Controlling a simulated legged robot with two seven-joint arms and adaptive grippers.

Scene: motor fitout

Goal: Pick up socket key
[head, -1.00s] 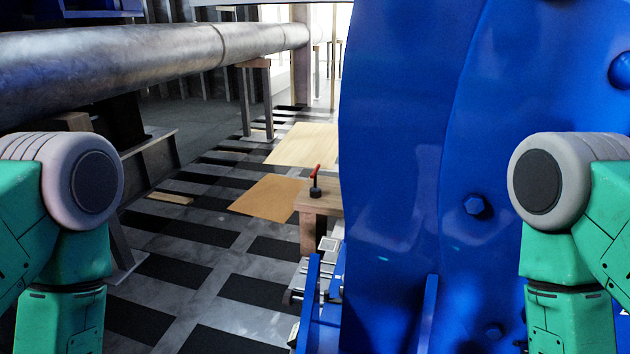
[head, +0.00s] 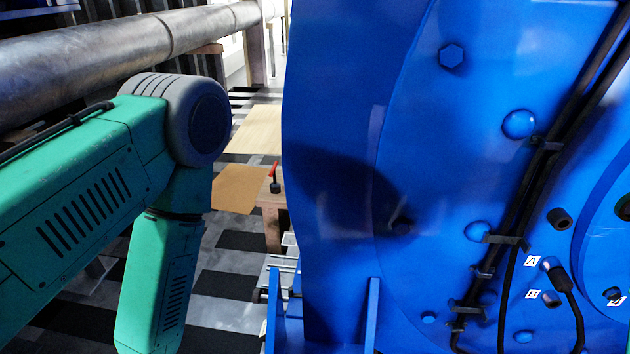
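A small tool with a red handle and a black base (head: 275,178) stands upright on the corner of a wooden stand (head: 272,205), just left of the big blue motor housing. It may be the socket key; it is too small to be sure. My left arm comes in from the left, with its elbow near the pipe and its forearm pointing down out of the picture. My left gripper is below the frame. My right arm and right gripper are not in view.
The blue motor housing (head: 340,140) fills the right side, with bolts, black cables (head: 520,190) and connectors labelled A and B. A large metal pipe (head: 110,55) runs along the upper left. Boards (head: 245,188) lie on the checkered floor.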

